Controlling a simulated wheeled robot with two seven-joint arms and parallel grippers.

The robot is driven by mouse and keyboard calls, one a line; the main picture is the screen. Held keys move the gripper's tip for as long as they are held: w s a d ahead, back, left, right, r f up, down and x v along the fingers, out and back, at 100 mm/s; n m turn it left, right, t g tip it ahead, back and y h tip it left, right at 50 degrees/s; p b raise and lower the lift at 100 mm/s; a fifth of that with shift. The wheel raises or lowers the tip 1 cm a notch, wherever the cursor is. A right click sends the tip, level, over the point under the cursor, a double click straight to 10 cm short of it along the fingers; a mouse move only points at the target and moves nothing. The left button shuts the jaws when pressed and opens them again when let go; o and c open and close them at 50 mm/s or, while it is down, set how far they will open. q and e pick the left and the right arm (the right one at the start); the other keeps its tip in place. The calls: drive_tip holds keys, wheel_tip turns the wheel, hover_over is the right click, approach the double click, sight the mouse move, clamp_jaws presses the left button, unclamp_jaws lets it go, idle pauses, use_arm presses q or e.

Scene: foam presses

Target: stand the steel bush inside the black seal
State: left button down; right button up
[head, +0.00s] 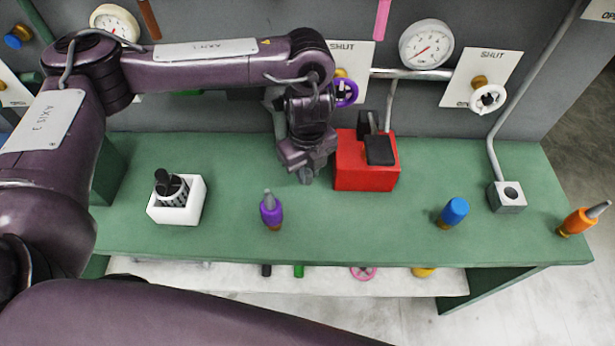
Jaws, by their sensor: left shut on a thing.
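My left gripper (306,166) points down over the green bench, just left of the red block. It is shut on a small grey piece (305,178) that shows at its fingertips; this looks like the steel bush, but it is mostly hidden by the fingers. I cannot make out the black seal for certain. A small black piece (266,270) lies on the lower shelf, partly hidden by the bench edge, too small to identify. My right gripper is not in view.
The green bench (345,225) holds a white box (160,213) with black-topped items, a purple-handled tool (271,211), a red block (360,180) with black parts, a blue-capped piece (454,212), a grey holed block (508,199) and an orange-handled tool (578,221). Gauges and valves line the wall behind.

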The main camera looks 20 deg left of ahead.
sight(308, 173)
use_arm(q)
wheel_tip(308, 173, up, 15)
drive_tip(key=a+f+n, duration=0.2)
drive_tip(key=n, duration=1.1)
drive_tip(key=a+f+n, duration=0.2)
drive_tip(key=a+n, duration=0.1)
drive_tip(key=n, duration=1)
drive_tip(key=shift+w+a+f+p, duration=0.15)
drive_tip(key=shift+w+a+p, duration=0.15)
